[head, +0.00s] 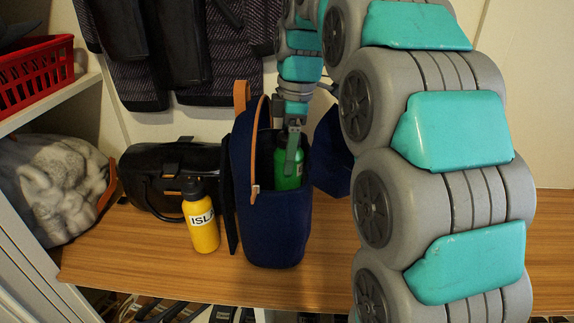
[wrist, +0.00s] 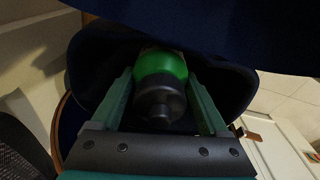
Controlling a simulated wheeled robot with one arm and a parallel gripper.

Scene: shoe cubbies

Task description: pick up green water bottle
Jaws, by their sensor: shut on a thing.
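The green water bottle (head: 288,171) stands inside the open top of a dark blue bag (head: 275,222) on the wooden bench. Its lower part is hidden by the bag's front wall. My gripper (head: 291,160) reaches down into the bag and is shut on the bottle, with a finger in front of it. In the wrist view the green bottle (wrist: 160,66) with its dark cap lies between the two fingers of my gripper (wrist: 160,95). The blue bag's walls (wrist: 85,65) surround them.
A yellow bottle (head: 201,222) and a black handbag (head: 165,175) stand left of the blue bag. Its tan handle (head: 255,150) arches close to my gripper. A grey bag (head: 58,185) and red basket (head: 35,75) are further left. Dark clothes (head: 190,55) hang behind.

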